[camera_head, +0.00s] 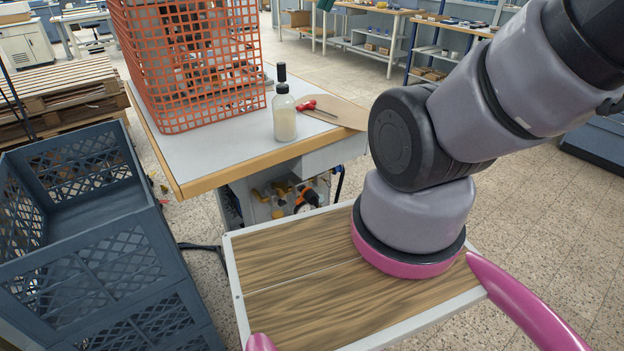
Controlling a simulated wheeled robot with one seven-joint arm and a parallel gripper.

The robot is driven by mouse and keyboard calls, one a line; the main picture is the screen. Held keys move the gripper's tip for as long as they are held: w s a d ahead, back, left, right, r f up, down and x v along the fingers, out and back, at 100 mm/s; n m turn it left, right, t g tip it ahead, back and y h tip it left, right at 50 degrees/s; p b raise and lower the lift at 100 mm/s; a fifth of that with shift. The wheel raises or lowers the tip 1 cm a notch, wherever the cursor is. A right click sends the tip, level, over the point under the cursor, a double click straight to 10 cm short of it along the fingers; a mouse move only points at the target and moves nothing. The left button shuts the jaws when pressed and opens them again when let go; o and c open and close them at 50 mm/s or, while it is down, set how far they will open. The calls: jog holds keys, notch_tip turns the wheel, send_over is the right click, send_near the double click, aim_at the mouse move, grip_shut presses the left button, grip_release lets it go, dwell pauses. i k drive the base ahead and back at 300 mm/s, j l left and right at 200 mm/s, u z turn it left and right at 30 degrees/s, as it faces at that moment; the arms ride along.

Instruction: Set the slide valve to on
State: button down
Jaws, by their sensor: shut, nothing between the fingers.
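I cannot make out a slide valve in the head view. My gripper is not in view; only my arm shows, rising from its pink-ringed mount and leaving the picture at the upper right. An orange mesh guard or basket (180,112) stands on the workbench (212,160). Grey shapes show dimly through its mesh, and I cannot tell what they are.
On the bench stand a clear bottle (284,118) with a dark cap and a red-handled tool (307,105) on a tan board (345,112). Open floor (540,210) lies to the right.

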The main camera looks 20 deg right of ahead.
aim_at(338, 169)
jog(key=i+l, duration=0.2)
jog(key=l, duration=0.2)
jog(key=i+l, duration=0.15)
jog(key=l, duration=0.25)
jog(key=i+l+z, duration=0.1)
jog(key=l, duration=0.3)
jog(key=i, duration=0.1)
